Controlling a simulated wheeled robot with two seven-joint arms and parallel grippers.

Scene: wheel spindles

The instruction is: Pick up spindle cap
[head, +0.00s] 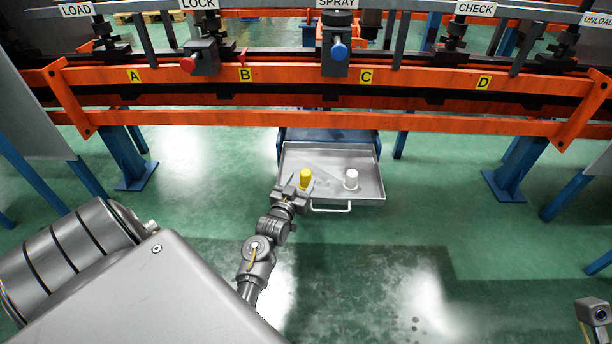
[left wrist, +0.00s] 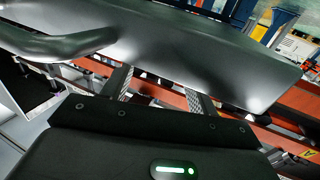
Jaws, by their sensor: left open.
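A yellow cap (head: 306,177) and a white cap (head: 351,178) stand upright in an open grey drawer (head: 330,152), the yellow one on the left and the white one on the right. My left gripper (head: 290,194) is at the drawer's front left corner, close to the yellow cap in the picture. Its two fingers (left wrist: 160,97) are apart in the left wrist view, with no cap seen between them. Neither cap shows in that view. My right gripper is not in view.
The drawer front has a handle (head: 331,209), and a dark panel (left wrist: 190,45) fills much of the left wrist view. An orange rail (head: 300,77) with stations A to D runs behind the drawer.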

